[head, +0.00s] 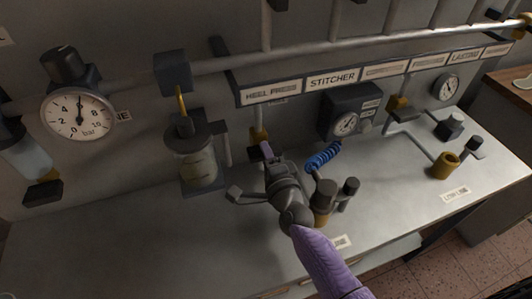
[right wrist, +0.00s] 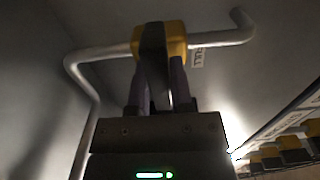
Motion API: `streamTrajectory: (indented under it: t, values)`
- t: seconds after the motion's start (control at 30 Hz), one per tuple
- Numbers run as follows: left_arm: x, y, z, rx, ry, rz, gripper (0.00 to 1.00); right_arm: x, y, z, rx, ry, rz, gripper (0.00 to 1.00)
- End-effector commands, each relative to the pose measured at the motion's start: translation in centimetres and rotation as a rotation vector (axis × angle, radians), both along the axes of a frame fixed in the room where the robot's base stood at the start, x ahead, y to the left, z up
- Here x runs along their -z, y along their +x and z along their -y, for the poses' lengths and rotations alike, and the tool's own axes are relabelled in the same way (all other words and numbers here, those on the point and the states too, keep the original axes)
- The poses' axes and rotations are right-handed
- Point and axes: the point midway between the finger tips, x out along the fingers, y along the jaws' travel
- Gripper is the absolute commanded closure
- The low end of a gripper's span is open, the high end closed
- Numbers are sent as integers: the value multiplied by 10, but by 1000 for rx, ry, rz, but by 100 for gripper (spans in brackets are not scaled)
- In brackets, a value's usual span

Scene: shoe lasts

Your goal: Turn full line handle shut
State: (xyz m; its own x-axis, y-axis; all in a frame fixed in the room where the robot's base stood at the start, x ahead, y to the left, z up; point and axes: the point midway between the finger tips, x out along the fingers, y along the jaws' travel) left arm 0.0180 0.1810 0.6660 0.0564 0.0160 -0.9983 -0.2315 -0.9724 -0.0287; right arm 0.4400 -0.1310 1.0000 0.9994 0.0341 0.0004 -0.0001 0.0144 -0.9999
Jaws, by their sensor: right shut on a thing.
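My right gripper (head: 267,152) reaches to the yellow valve (head: 258,135) below the heel press sign in the head view. In the right wrist view, the yellow valve body (right wrist: 175,37) sits on a grey pipe beside a label reading FULL. Its dark handle (right wrist: 153,50) shows in front of the yellow body and appears to lie across the pipe. My right gripper (right wrist: 159,82) is shut on this handle, with a purple finger on each side. The handle's lower part is hidden between the fingers. My left gripper is not in view.
A glass-bowled unit (head: 197,165) and a round gauge (head: 78,115) are on the wall to the left. A blue coiled hose (head: 322,157) and a dark regulator box (head: 350,108) are close on the right. The front left of the bench (head: 120,245) is clear.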

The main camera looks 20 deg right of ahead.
Motion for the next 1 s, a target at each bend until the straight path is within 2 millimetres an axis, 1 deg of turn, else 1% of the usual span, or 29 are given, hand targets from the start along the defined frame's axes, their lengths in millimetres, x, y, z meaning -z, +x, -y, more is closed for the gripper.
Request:
streamTrajectory:
  t: [0.17, 0.2, 0.27, 0.3, 0.33, 0.57, 0.67, 0.77, 1.0]
  values:
    - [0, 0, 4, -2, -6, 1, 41, 1, 0, 0, 0, 3, -3, 100]
    - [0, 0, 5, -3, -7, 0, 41, 1, 0, 0, 0, 3, -3, 65]
    - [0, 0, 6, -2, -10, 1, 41, 1, 0, 0, 0, 2, -2, 52]
    - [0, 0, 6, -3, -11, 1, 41, 1, 0, 0, 0, 2, -2, 44]
    - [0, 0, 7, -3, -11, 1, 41, 1, 0, 0, 0, 2, -2, 38]
    - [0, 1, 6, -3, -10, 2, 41, 0, 0, 0, 0, 1, -1, 38]
    - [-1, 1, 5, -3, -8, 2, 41, 0, -4, 0, 0, 1, -1, 38]
    - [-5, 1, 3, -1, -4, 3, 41, 0, -20, 0, -1, 0, -4, 38]
    - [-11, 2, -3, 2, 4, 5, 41, 0, -77, 2, -2, 1, -5, 38]
